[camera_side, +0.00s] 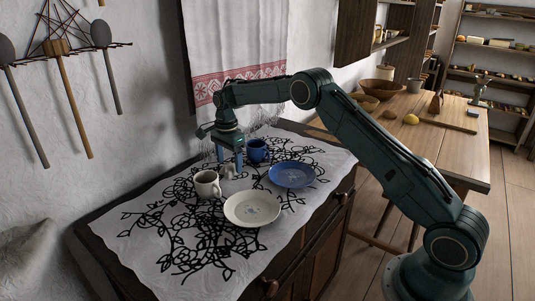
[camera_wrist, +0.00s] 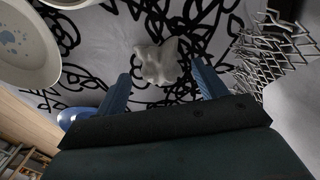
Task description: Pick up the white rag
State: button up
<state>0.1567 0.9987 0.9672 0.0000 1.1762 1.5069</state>
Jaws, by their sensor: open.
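The white rag is a small crumpled piece on the patterned cloth. In the wrist view the rag (camera_wrist: 157,64) lies ahead of and between my fingertips, with a gap to each finger. In the side view the rag (camera_side: 230,172) is a small pale shape, partly hidden by my fingers. My gripper (camera_side: 231,165) points down over it, its blue fingers apart and empty. In the wrist view my gripper (camera_wrist: 160,72) is likewise open. I cannot tell the exact height of the fingertips above the cloth.
A white mug (camera_side: 206,184) stands close left of my gripper, and a blue mug (camera_side: 257,151) close right. A cream plate (camera_side: 252,209) and a blue plate (camera_side: 291,175) lie nearer the front edge. A fringed towel (camera_side: 235,60) hangs behind. The cloth's left part is clear.

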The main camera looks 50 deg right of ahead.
jog(key=shift+f, duration=1)
jog(key=shift+c, duration=0.4)
jog(key=c, duration=1)
